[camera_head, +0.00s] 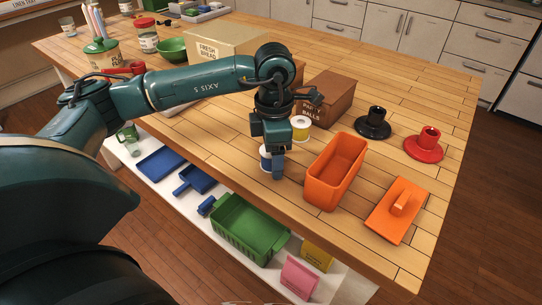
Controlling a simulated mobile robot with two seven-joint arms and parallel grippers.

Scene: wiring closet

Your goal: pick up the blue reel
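The blue reel (264,158) is a small white and blue spool near the front edge of the wooden table. Much of it is hidden behind my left gripper (277,165). My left gripper points down right at the reel, with a finger in front of its right side. I cannot tell whether the fingers are apart or closed on it. My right gripper is not in view.
A yellow reel (301,130) stands just behind, near a brown box (328,97). An orange bin (335,172) is close on the right, then an orange lid (397,211). Black (373,124) and red (424,146) flanged pieces stand farther right. A lower shelf holds a green crate (247,230).

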